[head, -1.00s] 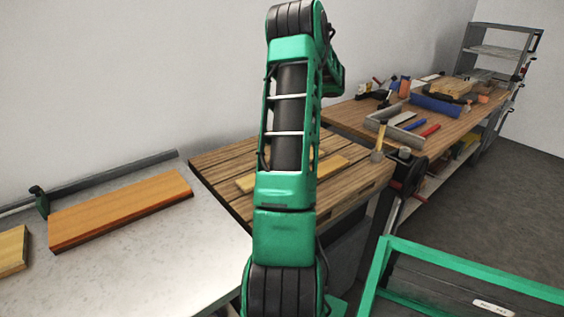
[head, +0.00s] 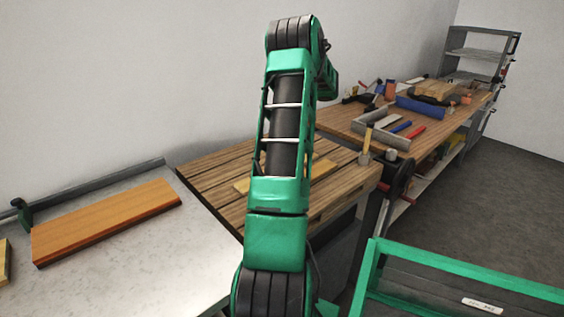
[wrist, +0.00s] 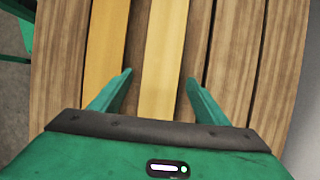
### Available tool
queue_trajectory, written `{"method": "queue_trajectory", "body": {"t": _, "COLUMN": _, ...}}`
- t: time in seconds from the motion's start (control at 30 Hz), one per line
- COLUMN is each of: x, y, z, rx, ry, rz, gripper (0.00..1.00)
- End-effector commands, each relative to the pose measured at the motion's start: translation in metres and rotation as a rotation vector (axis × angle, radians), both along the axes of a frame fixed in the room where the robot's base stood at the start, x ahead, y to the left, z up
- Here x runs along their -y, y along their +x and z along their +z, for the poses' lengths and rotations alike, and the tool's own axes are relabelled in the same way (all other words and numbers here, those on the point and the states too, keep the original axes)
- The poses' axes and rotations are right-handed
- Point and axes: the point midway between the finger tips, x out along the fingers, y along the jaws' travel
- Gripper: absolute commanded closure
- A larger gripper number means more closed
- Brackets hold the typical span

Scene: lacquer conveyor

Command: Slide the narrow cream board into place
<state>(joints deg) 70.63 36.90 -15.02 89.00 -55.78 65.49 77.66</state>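In the wrist view a narrow cream board (wrist: 163,50) lies lengthwise on the slatted wooden table, between the fingers of my gripper (wrist: 158,79). The gripper is open. Its right fingertip is close to the board's right edge, with a small gap at the left. I cannot tell whether the fingertips are above the board or down beside it. A yellower board (wrist: 105,45) lies parallel on the left. In the head view my arm hides the gripper and part of a pale narrow board (head: 324,168) on the wooden table.
A wide orange board (head: 105,222) lies on the grey metal table (head: 150,265) at left, by a back rail and a green clamp (head: 21,212). Another pale board (head: 3,262) is cut off at the left edge.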

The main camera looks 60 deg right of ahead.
Motion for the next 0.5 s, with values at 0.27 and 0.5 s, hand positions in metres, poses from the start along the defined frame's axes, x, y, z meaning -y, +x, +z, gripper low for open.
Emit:
{"method": "queue_trajectory", "body": {"t": 0.27, "x": 0.000, "y": 0.000, "z": 0.001, "rx": 0.000, "ry": 0.000, "rz": 0.000, "gripper": 0.32}}
{"method": "queue_trajectory", "body": {"t": 0.5, "x": 0.009, "y": -0.004, "z": 0.021, "rx": 0.002, "ry": -0.003, "rz": -0.001, "gripper": 0.32}}
